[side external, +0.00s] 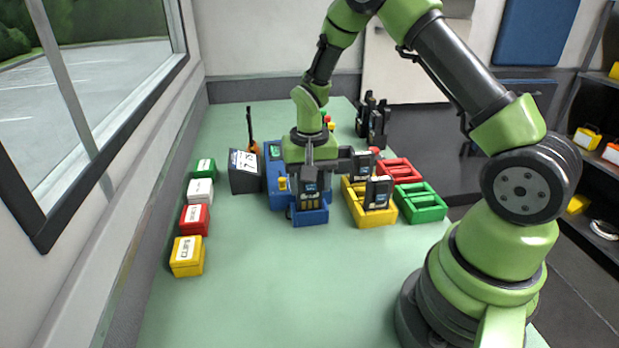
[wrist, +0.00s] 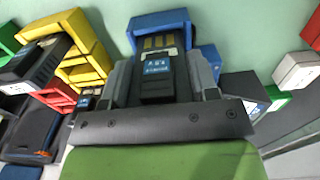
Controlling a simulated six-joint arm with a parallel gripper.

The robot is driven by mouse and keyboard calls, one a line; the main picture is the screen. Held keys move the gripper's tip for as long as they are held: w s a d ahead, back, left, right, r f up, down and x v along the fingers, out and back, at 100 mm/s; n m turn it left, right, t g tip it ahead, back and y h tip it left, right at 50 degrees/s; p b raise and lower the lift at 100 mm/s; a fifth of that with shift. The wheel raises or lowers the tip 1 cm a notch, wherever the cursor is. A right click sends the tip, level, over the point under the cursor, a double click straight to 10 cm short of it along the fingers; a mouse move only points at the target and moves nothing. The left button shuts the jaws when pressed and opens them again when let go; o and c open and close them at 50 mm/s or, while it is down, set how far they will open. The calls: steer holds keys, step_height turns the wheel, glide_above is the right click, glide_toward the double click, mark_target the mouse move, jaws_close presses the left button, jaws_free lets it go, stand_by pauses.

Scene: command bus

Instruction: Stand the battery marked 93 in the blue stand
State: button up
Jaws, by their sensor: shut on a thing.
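The dark battery with a blue label (side external: 310,188) is upright between the jaws of my gripper (side external: 308,168). In the wrist view the battery (wrist: 157,66) shows gold contacts at its far end; its label is too small to read surely. My gripper (wrist: 157,85) is shut on it, one finger on each side. The blue stand (side external: 311,220) is directly under the battery, and the battery's lower end is at or within it. In the wrist view the stand's blue wall (wrist: 157,20) shows beyond the contacts. I cannot tell whether the battery touches the stand's floor.
A yellow stand (side external: 366,219) holding a dark battery (side external: 378,191) is close on the right, with green (side external: 424,212) and red (side external: 402,168) stands beyond. A black box with a white label (side external: 243,172) and coloured boxes (side external: 187,256) are left. The front table is clear.

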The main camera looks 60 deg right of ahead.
steer(key=shift+f, duration=1.2)
steer(key=o, duration=1.4)
steer(key=shift+r, duration=0.1)
steer(key=shift+r, duration=3.45)
